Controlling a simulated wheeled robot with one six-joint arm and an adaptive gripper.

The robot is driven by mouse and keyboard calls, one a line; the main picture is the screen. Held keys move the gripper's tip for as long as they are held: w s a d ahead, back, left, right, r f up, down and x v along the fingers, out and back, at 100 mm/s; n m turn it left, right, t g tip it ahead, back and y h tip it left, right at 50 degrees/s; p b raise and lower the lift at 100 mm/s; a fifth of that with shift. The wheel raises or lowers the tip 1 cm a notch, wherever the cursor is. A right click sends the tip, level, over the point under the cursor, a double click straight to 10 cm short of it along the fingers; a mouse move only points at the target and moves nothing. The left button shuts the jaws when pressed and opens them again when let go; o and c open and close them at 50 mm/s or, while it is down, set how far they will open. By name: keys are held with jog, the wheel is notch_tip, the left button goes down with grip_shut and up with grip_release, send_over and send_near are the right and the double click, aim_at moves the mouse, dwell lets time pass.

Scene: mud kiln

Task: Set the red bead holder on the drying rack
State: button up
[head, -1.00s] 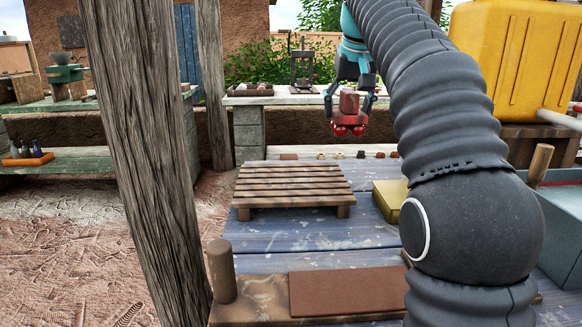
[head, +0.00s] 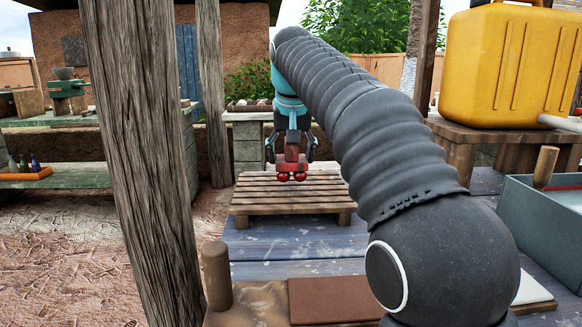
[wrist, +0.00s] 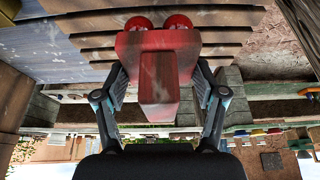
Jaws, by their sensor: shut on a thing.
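The red bead holder (head: 291,164) is a red block with round red beads at its lower end. My gripper (head: 291,150) is shut on it and holds it upright. It also fills the middle of the wrist view (wrist: 158,70) between the two fingers (wrist: 160,88). The drying rack (head: 262,207) is a low wooden slatted stand on the blue table. In the head view the beads show against the rack's back slats. I cannot tell whether they touch the slats or hang above them. The rack's slats also show behind the holder in the wrist view (wrist: 90,28). The rack top looks empty.
A wooden post (head: 140,150) stands at the left. A yellow jerrycan (head: 510,65) sits on a wooden stand at the right. A grey-blue bin (head: 540,225) is at the right edge. A brown board (head: 335,298) lies in front. Blue planks between are clear.

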jog(key=shift+f, duration=1)
jog(key=shift+f, duration=0.1)
jog(key=o, duration=1)
jog(key=p+v, duration=0.3)
jog(key=v, duration=0.9)
jog(key=shift+s+a, duration=0.1)
jog(key=shift+s, duration=0.05)
